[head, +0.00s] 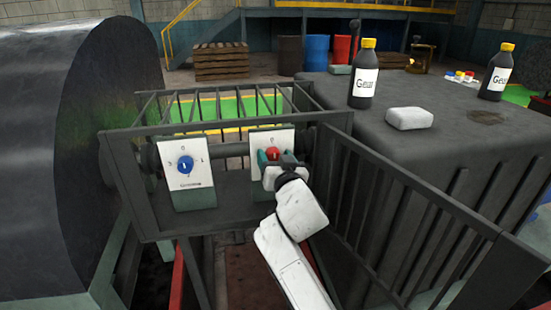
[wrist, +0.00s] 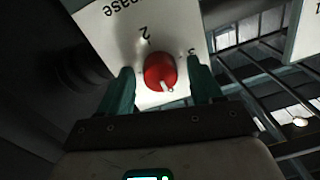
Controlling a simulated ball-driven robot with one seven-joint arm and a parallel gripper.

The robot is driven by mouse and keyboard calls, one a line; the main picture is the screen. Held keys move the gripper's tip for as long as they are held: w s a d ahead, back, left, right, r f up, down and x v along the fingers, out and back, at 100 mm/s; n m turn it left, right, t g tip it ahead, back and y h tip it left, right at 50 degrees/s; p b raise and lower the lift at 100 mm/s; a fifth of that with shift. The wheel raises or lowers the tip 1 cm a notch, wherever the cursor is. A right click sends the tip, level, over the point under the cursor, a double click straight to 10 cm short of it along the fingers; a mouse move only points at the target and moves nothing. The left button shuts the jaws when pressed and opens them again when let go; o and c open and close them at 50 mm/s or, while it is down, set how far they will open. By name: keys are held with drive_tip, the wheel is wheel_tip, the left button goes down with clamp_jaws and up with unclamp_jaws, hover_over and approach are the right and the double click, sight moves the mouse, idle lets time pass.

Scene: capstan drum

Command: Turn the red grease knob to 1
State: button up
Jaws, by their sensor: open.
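The red grease knob (head: 272,153) sits on a white panel (head: 285,134) in the middle of the head view, with a 0 above it. In the wrist view the red knob (wrist: 158,70) shows face on and the panel is upside down, with 2 and 3 readable. Its pale pointer mark faces away from the 2, toward my gripper's body. The 1 is not visible. My gripper (wrist: 160,67) is open, its green fingers on either side of the knob. Small gaps seem to show between fingers and knob; I cannot tell whether either touches.
A blue knob (head: 185,164) on a similar white panel is to the left. A dark metal frame with bars (head: 420,200) surrounds the panels. A large dark drum (head: 60,150) stands at the left. A dark cabinet at right carries bottles (head: 364,85) and a white block (head: 409,118).

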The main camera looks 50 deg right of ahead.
drive_tip(key=shift+c, duration=0.3)
drive_tip(key=c, duration=1)
drive_tip(key=shift+f+b, duration=0.1)
drive_tip(key=shift+b, duration=0.25)
drive_tip(key=shift+a+f+m+b, duration=0.1)
drive_tip(key=shift+m+b, duration=0.5)
drive_tip(key=shift+b, duration=0.05)
drive_tip(key=shift+f+m+h+b, duration=0.1)
drive_tip(key=shift+m+h+b, duration=0.4)
drive_tip(key=shift+m+b, duration=7.8)
drive_tip(key=shift+m, duration=0.3)
